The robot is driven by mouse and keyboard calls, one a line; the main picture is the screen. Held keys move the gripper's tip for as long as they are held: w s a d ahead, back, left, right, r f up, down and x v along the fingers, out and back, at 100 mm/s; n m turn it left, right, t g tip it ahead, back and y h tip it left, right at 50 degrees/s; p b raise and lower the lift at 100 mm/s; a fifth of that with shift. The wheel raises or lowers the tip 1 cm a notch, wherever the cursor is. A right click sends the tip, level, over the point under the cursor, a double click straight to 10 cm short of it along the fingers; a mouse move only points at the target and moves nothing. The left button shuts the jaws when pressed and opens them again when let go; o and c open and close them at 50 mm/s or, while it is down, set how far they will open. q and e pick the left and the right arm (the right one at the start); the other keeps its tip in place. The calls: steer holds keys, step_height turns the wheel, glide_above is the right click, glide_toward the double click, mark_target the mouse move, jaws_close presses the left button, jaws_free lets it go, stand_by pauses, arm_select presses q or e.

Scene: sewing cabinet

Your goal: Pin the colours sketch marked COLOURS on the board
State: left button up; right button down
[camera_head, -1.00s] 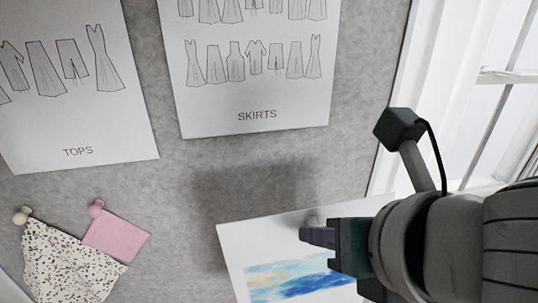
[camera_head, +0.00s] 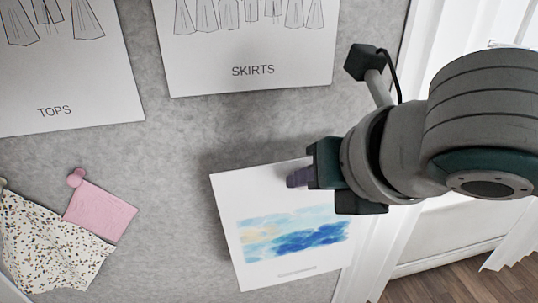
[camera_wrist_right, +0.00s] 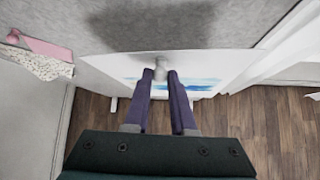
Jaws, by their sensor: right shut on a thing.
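The colours sketch (camera_head: 250,200) is a white sheet with a blue and yellow watercolour patch, at the lower middle of the head view. It lies slightly turned in front of the grey board (camera_head: 170,150); I cannot tell whether it touches it. The small marking near its bottom edge is unreadable. My right gripper (camera_head: 292,179) is at the sketch's upper edge. In the right wrist view its fingers (camera_wrist_right: 160,76) are shut on a pale pin (camera_wrist_right: 163,66) at that edge. The sketch's upper right part is hidden behind the gripper. My left gripper is not in view.
A TOPS sheet (camera_head: 60,85) and a SKIRTS sheet (camera_head: 250,45) hang above. A pink swatch (camera_head: 100,212) and a speckled swatch (camera_head: 45,245) hang at left. Bare board lies between them and the sketch. A window frame (camera_head: 425,40) borders the right.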

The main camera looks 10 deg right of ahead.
mark_target(300, 163)
steer(key=shift+w+f+b, duration=0.15)
steer(key=shift+w+b, duration=1.2)
steer(key=shift+w, duration=0.6)
steer(key=w, duration=0.3)
steer(key=shift+w+d+r+p, duration=0.15)
steer(key=shift+w+r+p, duration=0.05)
steer(key=shift+w+p, duration=0.1)
steer(key=shift+w, duration=0.3)
steer(key=c, duration=0.7)
jaws_free()
